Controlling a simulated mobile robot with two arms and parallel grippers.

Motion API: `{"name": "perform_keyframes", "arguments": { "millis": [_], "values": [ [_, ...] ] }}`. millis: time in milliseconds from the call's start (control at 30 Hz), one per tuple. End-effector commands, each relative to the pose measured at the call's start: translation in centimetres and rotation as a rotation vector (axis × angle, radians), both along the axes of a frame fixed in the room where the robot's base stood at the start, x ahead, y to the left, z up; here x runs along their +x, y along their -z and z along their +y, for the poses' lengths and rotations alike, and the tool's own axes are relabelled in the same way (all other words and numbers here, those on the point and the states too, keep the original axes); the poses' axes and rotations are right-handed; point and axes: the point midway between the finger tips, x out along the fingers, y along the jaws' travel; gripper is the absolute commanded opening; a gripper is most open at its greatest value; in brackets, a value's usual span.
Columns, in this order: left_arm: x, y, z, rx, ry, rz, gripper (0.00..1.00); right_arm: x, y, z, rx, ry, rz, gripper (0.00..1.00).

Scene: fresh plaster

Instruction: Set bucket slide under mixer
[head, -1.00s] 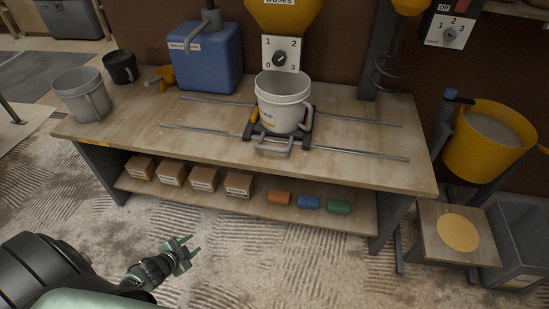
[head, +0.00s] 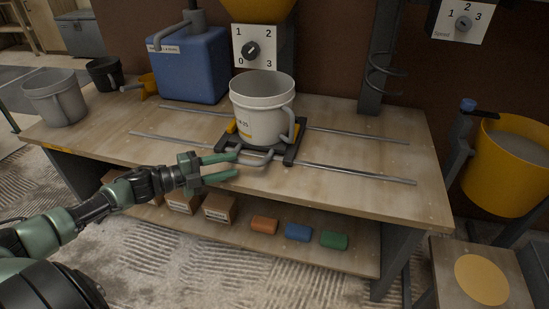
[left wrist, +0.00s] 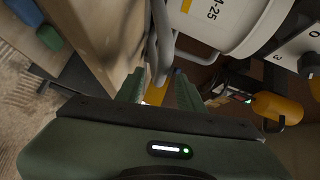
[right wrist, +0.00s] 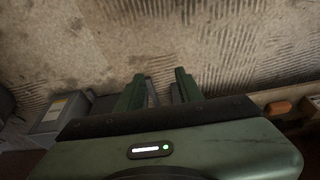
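The white bucket (head: 262,112) stands upright on the dark slide (head: 289,156), which sits on two metal rails below the dose hopper. The slide's grey handle (head: 258,158) faces the front of the bench. My left gripper (head: 236,166) is open, with its fingertips at the left end of the handle. In the left wrist view the handle (left wrist: 160,45) lies just ahead of the open fingers; contact is unclear. The mixer's spiral whisk (head: 382,75) hangs on a grey post, right of the bucket. My right gripper (right wrist: 160,88) is open and empty above the floor.
The rails (head: 365,174) run clear right of the slide. A blue tank (head: 192,70), a grey bucket (head: 55,98) and a black bucket (head: 103,74) stand left. A yellow tub (head: 505,170) stands beyond the bench's right end. The mixer speed dial (head: 463,24) is upper right.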

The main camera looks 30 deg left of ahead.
Motion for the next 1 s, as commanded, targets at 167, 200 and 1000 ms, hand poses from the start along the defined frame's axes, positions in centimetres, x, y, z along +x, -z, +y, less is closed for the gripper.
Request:
{"name": "perform_keyframes", "arguments": {
  "millis": [167, 200, 1000],
  "values": [
    [0.7, 0.1, -0.6, 0.002, 0.006, -0.005, 0.38, -0.3, -0.6, 0.0, 0.002, 0.001, -0.004, 0.36],
    [1.1, 0.1, -0.8, 0.001, 0.006, -0.005, 0.38, -0.4, -0.8, 0.0, 0.001, 0.001, -0.006, 0.36],
    [6.5, 1.1, -4.2, 0.002, 0.003, -0.002, 0.38, -0.7, -0.8, -0.1, 0.001, 0.001, -0.01, 0.36]
  ]
}}
